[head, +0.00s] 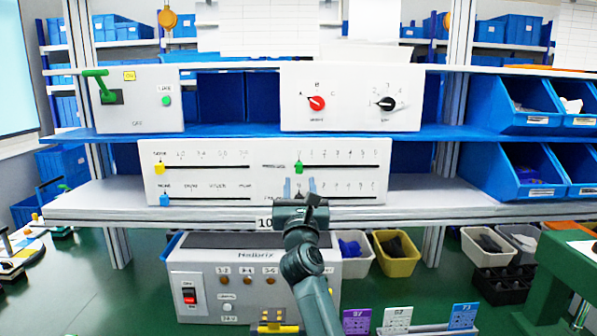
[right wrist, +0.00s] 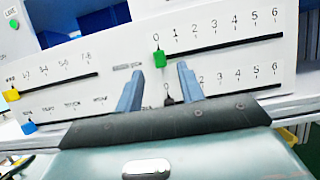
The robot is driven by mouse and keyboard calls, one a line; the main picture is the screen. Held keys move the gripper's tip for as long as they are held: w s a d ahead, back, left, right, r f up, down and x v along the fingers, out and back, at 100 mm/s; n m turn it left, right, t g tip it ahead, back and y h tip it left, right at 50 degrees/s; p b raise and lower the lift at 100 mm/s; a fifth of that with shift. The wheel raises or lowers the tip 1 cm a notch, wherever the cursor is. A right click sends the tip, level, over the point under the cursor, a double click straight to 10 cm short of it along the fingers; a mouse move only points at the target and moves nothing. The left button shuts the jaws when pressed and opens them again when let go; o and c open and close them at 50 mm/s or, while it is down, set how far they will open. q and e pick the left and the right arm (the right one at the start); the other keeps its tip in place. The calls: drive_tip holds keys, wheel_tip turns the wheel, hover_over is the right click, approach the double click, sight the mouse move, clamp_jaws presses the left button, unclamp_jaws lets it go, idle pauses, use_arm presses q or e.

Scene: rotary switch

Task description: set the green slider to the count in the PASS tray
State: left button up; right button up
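The green slider (head: 299,167) sits at the left end of the upper right slot on the white slider panel (head: 215,180). In the right wrist view the green slider (right wrist: 159,58) is at the 0 mark of a 0 to 6 scale. My right gripper (head: 300,187) is open and empty in front of the panel. Its two fingers (right wrist: 160,85) reach toward the green slider from below, apart from each other, with the slider between their lines. I cannot tell whether they touch the panel. No tray labelled PASS is readable. My left gripper is not in view.
A black slider (right wrist: 168,101) sits at 0 on the lower right slot, close to the fingers. Yellow (head: 159,168) and blue (head: 165,200) sliders are at the left. A knob box (head: 350,97) stands on the shelf above. Bins, including a yellow one (head: 397,268), sit below.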

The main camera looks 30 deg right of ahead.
sight(299, 170)
drive_tip(key=shift+x, duration=2.4)
clamp_jaws()
